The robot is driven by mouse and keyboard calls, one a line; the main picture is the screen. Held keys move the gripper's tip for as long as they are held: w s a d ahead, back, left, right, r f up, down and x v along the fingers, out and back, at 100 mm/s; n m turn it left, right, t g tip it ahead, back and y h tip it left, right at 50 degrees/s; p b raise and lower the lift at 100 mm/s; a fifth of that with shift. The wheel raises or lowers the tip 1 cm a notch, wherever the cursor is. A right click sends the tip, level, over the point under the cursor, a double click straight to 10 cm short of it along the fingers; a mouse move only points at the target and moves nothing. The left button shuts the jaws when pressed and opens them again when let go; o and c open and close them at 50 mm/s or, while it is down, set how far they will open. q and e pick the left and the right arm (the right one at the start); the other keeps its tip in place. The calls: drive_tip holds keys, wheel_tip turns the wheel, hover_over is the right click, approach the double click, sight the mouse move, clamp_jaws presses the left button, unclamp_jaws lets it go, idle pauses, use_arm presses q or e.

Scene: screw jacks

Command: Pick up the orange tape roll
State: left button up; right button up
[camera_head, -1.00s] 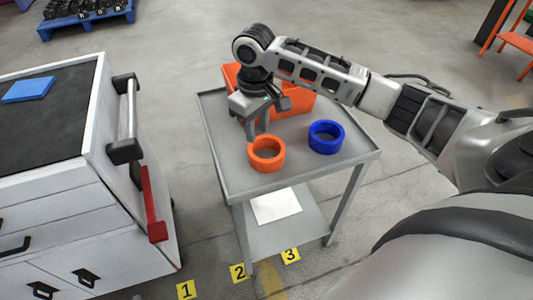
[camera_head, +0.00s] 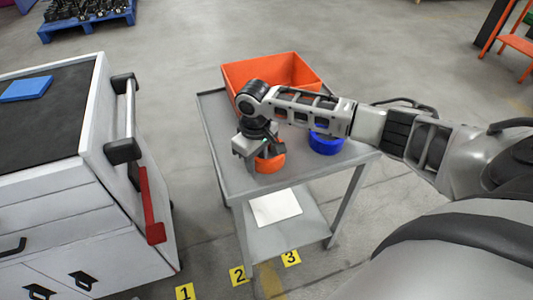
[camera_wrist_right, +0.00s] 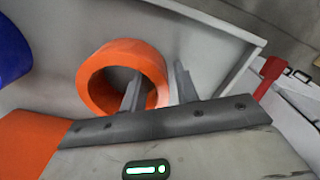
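The orange tape roll (camera_head: 272,163) lies flat on the grey trolley's top (camera_head: 225,165), near its front left. My right gripper (camera_head: 255,162) is over the roll's left side in the head view and partly hides it. In the right wrist view the roll (camera_wrist_right: 98,75) shows as a ring. One finger of the right gripper (camera_wrist_right: 158,88) reaches in at the roll's hole, and the other stands outside its wall with a gap. The gripper looks open; contact with the roll cannot be told. My left gripper is not in view.
A blue tape roll (camera_head: 326,143) lies to the right on the trolley, partly under my arm. An orange bin (camera_head: 290,70) stands at the trolley's back. A white drawer cabinet (camera_head: 75,205) with a handle is on the left, with floor between.

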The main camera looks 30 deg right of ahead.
clamp_jaws()
